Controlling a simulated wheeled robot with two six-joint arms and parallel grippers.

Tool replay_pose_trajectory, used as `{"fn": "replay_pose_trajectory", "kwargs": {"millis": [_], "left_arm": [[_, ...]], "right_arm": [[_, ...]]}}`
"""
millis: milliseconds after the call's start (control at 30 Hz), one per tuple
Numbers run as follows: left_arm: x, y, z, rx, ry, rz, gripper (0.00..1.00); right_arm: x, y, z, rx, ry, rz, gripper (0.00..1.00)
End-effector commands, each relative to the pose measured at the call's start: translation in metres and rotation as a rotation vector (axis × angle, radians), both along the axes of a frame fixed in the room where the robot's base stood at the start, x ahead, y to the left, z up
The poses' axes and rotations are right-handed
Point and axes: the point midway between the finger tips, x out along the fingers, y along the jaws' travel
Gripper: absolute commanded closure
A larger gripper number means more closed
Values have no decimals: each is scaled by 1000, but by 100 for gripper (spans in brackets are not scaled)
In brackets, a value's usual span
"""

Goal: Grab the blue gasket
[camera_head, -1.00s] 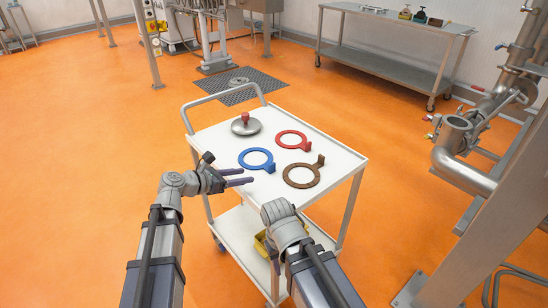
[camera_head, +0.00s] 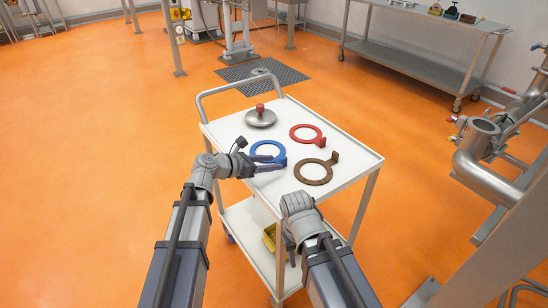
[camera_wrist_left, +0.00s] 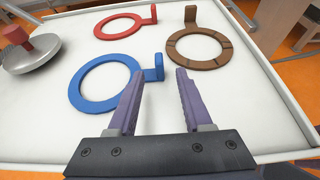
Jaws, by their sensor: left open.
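The blue gasket (camera_head: 254,152) is a flat ring with an upright tab, lying on the white cart top (camera_head: 225,128). My left gripper (camera_head: 280,164) is open at its near side, just above the cart. In the left wrist view the fingers (camera_wrist_left: 160,74) point at the blue gasket (camera_wrist_left: 78,92). Its tab stands just beyond the fingertips, in line with the gap and nearer the left finger. Nothing is held. My right wrist (camera_head: 299,206) is low at the cart's front edge; its fingers are mostly hidden.
A red gasket (camera_head: 296,139) and a brown gasket (camera_head: 299,172) lie right of the blue one. A round metal lid with a red knob (camera_head: 261,117) sits at the back left. A yellow container (camera_head: 269,237) is on the lower shelf. The cart handle (camera_head: 240,85) rises at the back.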

Motion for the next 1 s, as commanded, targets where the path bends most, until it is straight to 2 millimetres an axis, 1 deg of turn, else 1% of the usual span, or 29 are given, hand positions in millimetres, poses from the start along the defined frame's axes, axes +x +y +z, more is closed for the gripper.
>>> {"fn": "replay_pose_trajectory", "kwargs": {"millis": [200,300,533,567,900,1000], "left_arm": [[19,-24,-13,1,0,-2,50],[25,-33,-17,0,0,-1,50],[25,-34,-15,0,0,0,50],[25,-34,-15,0,0,0,52],[25,-34,-15,0,0,0,90],[25,-34,-15,0,0,0,100]], "right_arm": [[0,0,-13,0,0,0,56],[0,0,-17,0,0,0,56],[0,0,-15,0,0,0,56],[0,0,-15,0,0,0,56],[0,0,-15,0,0,0,56],[0,0,-15,0,0,0,56]]}}
